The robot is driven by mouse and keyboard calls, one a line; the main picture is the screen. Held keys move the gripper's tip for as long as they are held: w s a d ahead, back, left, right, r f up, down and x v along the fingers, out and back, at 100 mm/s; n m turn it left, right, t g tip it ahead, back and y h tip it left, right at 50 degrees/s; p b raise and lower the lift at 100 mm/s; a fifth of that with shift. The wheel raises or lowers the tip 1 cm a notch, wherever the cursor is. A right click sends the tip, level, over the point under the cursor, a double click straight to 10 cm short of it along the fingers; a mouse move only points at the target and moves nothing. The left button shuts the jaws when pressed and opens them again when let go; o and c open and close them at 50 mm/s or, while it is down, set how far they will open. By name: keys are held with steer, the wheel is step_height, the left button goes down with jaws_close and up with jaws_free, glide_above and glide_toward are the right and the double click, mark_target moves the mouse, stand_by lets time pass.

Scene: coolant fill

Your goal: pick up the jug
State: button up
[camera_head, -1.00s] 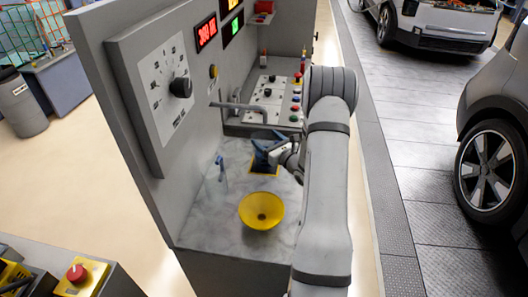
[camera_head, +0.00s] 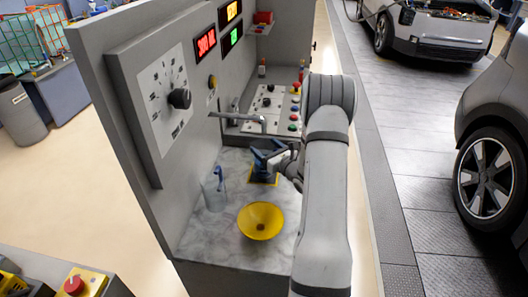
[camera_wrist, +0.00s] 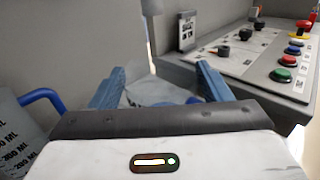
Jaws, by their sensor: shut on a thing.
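My gripper (camera_head: 264,158), with blue fingers, is over the yellow-bordered square (camera_head: 277,179) on the grey worktop. In the wrist view, my gripper (camera_wrist: 160,70) is shut on a pale translucent thing, which looks like a jug (camera_wrist: 150,88), with a blue part at its near side. The fingers and wrist hide most of it, and I cannot tell whether it touches the worktop. Another clear jug (camera_head: 214,196) with a blue handle stands to the left by the wall panel. Its ML marks and handle show at the left of the wrist view (camera_wrist: 18,140).
A yellow funnel bowl (camera_head: 261,221) sits in front of the square. A grey spout (camera_head: 238,116) juts from the wall behind. A button panel (camera_head: 268,108) lies at the back. The upright dial panel (camera_head: 160,95) bounds the left side.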

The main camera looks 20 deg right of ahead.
step_height(320, 180, up, 3)
steer(key=shift+r+p, duration=0.1)
steer(key=shift+p, duration=0.3)
steer(key=b+v, duration=0.4)
steer(key=v, duration=4.1)
steer(key=shift+f, duration=0.3)
steer(key=shift+a, duration=0.1)
steer(key=shift+s, duration=0.15)
